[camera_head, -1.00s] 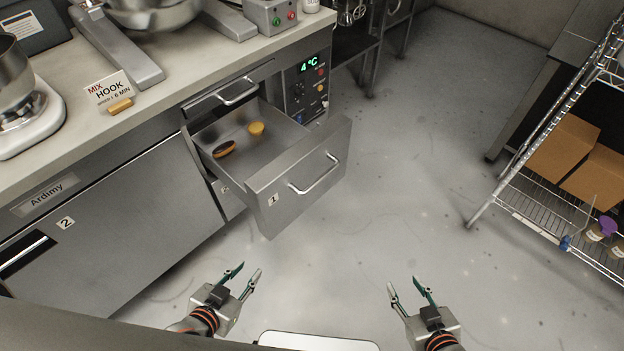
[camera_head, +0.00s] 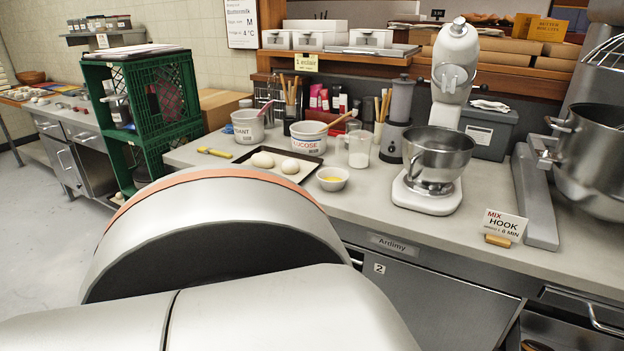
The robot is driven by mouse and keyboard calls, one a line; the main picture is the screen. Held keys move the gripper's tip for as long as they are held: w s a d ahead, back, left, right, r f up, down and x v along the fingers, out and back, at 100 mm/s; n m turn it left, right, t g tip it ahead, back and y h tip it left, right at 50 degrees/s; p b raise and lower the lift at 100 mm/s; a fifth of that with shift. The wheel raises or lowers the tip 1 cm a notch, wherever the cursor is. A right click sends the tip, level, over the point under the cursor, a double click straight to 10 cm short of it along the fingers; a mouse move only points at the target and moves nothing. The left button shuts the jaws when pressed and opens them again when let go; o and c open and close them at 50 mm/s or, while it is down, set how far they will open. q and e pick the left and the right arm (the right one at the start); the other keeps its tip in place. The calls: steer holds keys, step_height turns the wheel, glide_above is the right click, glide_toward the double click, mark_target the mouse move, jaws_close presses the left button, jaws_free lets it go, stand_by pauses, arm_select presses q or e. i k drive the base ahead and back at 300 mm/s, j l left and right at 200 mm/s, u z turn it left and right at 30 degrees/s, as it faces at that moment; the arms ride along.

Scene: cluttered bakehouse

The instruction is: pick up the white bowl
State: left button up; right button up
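A small white bowl (camera_head: 332,184) with something yellow in it stands on the pale worktop, near its front edge. It is upright, just right of a dark tray (camera_head: 309,172) that holds pale dough pieces. A clear measuring jug (camera_head: 359,150) stands behind it to the right. Two larger white tubs stand farther back, one marked GLUCOSE (camera_head: 308,143) and one with a partly readable label (camera_head: 247,132). Neither of my grippers shows in this view. A large link of my own arm fills the lower left foreground, below the bowl.
A stand mixer (camera_head: 432,185) with a steel bowl stands to the right. A MIX HOOK sign (camera_head: 504,226) and a large steel pot (camera_head: 594,160) are farther right. Green crates (camera_head: 137,73) are stacked at left. The worktop between bowl and mixer is mostly clear.

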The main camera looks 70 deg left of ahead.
mark_target(333, 178)
steer(key=l+u, duration=0.15)
steer(key=u, duration=1.25)
steer(key=i+j+u, duration=0.1)
steer(key=u, duration=0.7)
steer(key=j, duration=0.1)
